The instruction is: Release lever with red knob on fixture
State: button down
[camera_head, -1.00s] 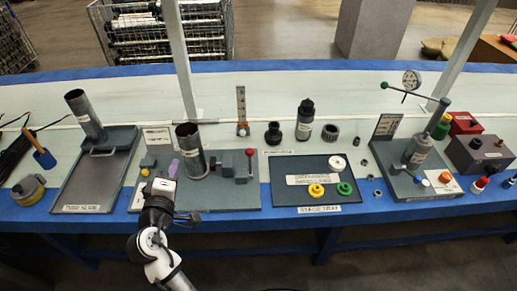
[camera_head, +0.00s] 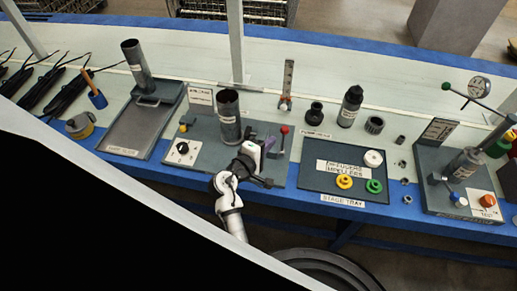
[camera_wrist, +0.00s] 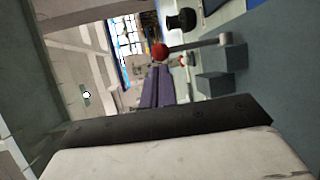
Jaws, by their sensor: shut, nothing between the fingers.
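The fixture (camera_head: 207,137) is a grey plate on the bench with an upright dark tube (camera_head: 229,117) held in it. The lever's red knob (camera_head: 284,129) stands up at the fixture's right side. My gripper (camera_head: 268,141) is over the fixture's front right part, just left of the knob, its purple fingers shut and empty. In the wrist view the fingers (camera_wrist: 156,86) point toward the red knob (camera_wrist: 160,51), which shows just past their tips. The lever's metal rod (camera_wrist: 195,44) runs right from the knob to a grey block. I cannot tell whether the fingers touch the knob.
A stage tray (camera_head: 325,188) with yellow, green and white round parts lies to the right. Dark parts (camera_head: 350,105) stand behind it. A grey gauge station (camera_head: 450,200) is farther right. A tray with another tube (camera_head: 138,66) is at left.

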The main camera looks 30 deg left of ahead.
jog(key=shift+p+x, duration=0.6)
jog(key=shift+x, duration=1.55)
jog(key=w, duration=0.2)
jog(key=w+a, duration=0.1)
jog(key=shift+r+b, duration=0.3)
